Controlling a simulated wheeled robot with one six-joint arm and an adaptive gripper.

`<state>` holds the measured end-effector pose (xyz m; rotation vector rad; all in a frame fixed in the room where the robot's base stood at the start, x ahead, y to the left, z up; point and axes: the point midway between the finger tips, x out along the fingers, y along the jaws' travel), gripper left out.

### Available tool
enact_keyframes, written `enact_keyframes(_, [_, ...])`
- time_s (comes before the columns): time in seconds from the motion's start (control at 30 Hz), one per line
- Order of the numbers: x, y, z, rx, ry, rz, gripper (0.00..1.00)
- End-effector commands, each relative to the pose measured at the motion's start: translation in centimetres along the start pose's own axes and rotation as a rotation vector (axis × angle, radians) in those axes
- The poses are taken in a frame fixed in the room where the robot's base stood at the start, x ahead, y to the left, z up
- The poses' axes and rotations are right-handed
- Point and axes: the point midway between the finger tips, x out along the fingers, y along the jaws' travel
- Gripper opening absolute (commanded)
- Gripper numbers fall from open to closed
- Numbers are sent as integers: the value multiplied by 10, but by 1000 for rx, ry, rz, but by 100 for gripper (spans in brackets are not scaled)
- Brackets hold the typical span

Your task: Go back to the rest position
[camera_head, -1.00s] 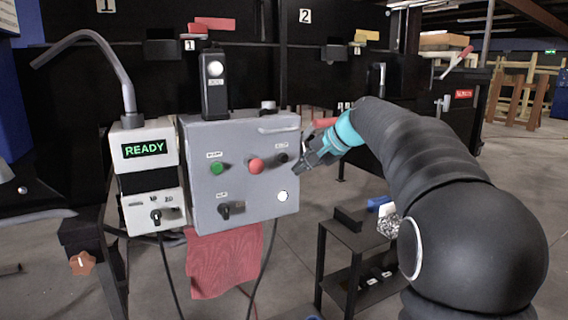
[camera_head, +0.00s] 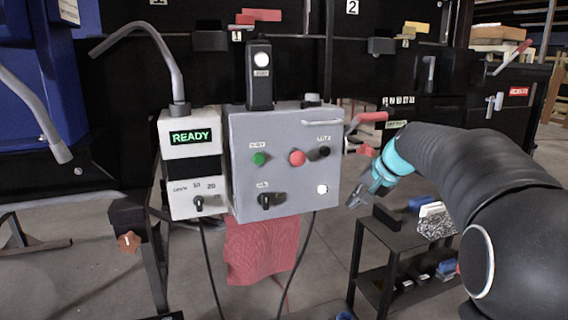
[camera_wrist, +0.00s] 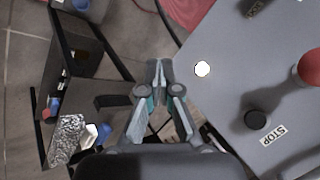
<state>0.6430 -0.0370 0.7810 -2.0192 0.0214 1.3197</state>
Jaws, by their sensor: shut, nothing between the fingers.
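My gripper (camera_head: 362,198) is at the right of the grey control box (camera_head: 240,170) in the head view, apart from its front face. In the wrist view my gripper (camera_wrist: 159,68) has its fingertips together and empty. The box carries a green button (camera_head: 259,159), a red button (camera_head: 297,157), a black knob (camera_head: 324,151), a black switch (camera_head: 265,200) and a white lit lamp (camera_head: 322,189). The lamp (camera_wrist: 202,69) and the red button (camera_wrist: 310,68) also show in the wrist view.
A white unit (camera_head: 189,150) reading READY stands left of the box. A red cloth (camera_head: 262,248) hangs below it. A low black cart (camera_head: 392,240) with small items stands under my arm. A red-handled lever (camera_head: 372,117) sticks out right of the box.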

Motion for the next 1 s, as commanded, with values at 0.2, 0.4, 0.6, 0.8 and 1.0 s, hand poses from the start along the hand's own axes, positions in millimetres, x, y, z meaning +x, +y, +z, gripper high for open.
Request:
enact_keyframes(0.2, [-8, 53, 82, -145, -26, 169, 0])
enact_keyframes(0.4, [-26, 97, 161, -303, -40, 291, 0])
enact_keyframes(0.6, [-42, 136, 232, -446, -39, 372, 0])
enact_keyframes(0.8, [-55, 166, 289, -554, -14, 408, 0])
enact_keyframes(1.0, [-68, 167, 314, -610, 43, 383, 0])
